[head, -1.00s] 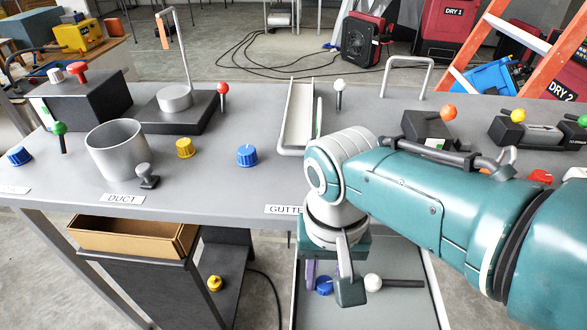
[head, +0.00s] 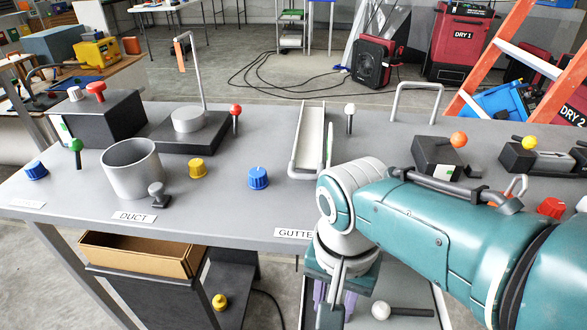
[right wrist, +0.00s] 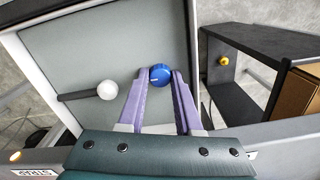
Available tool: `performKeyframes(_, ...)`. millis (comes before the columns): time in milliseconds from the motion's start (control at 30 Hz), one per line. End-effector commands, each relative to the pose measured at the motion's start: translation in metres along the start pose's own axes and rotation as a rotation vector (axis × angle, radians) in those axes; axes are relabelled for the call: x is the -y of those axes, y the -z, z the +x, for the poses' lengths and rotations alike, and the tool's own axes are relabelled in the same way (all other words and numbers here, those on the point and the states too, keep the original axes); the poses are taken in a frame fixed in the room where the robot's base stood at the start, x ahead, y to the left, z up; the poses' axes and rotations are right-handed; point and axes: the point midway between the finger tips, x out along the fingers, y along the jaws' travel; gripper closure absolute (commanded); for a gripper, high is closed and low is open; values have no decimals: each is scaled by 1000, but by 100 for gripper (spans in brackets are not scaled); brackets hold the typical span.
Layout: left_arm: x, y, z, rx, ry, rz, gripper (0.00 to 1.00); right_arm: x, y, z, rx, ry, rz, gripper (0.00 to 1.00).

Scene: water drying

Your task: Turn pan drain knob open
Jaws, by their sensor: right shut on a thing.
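The blue pan drain knob (right wrist: 160,74) shows in the right wrist view, with a pale line on its face. It is on the grey pan (right wrist: 95,45) below the table. My right gripper (right wrist: 160,76) points down at it, its two purple fingers on either side, shut on the knob. In the head view my right gripper (head: 333,298) is below the table's front edge, by the GUTTER label (head: 295,233). The knob is hidden there. My left gripper is not in view.
A dark stand with a yellow knob (right wrist: 223,60) is to the right in the wrist view. The grey table (head: 230,215) above carries a metal cup (head: 132,168) and several knobs.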

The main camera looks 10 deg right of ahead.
Motion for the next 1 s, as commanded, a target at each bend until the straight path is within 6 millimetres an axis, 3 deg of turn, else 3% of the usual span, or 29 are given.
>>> performKeyframes(67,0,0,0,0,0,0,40,0,0,0,0,1,2,100)
performKeyframes(100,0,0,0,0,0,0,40,0,0,0,0,1,2,65)
performKeyframes(367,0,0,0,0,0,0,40,0,0,0,0,0,1,36)
performKeyframes(667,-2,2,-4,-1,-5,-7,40,0,0,-5,-1,1,0,36)
performKeyframes(1000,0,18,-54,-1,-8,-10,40,0,0,-71,-1,3,1,36)
